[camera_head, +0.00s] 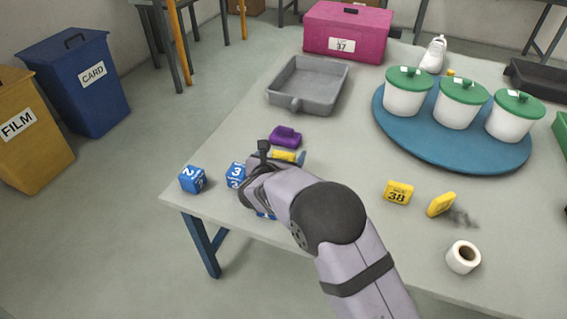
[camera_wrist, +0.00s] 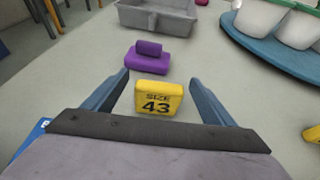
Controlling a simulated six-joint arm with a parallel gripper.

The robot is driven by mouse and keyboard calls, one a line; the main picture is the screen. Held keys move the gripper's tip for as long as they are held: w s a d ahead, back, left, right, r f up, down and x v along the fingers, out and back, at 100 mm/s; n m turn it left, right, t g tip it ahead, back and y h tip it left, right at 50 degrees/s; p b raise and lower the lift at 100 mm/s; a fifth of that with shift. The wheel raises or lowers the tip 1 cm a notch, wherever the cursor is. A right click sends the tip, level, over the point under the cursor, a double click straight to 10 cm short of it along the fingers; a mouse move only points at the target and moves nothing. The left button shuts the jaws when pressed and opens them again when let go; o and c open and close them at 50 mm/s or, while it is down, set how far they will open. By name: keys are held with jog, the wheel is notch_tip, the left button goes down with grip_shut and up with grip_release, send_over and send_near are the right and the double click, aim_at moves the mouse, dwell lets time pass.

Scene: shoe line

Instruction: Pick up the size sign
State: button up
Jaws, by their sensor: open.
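A yellow size sign marked "SIZE 43" (camera_wrist: 158,98) stands on the table between the two blue fingers of my gripper (camera_wrist: 157,92) in the wrist view. The gripper is open, with a gap on either side of the sign. In the head view the sign (camera_head: 284,156) shows only in part, behind my gripper (camera_head: 283,158). Another yellow sign marked "38" (camera_head: 398,193) stands to the right of my arm.
A purple block (camera_head: 285,136) sits just behind the sign. Blue number cubes (camera_head: 193,179) are left of my gripper. A grey tray (camera_head: 307,106) lies farther back. A blue round board (camera_head: 452,159) bears white pots with green lids. A tape roll (camera_head: 463,257) is front right.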

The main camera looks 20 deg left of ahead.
aim_at(284, 153)
jog(key=c, duration=1.2)
notch_tip(284, 153, up, 10)
jog(key=shift+r+p, duration=0.1)
jog(key=shift+p, duration=0.85)
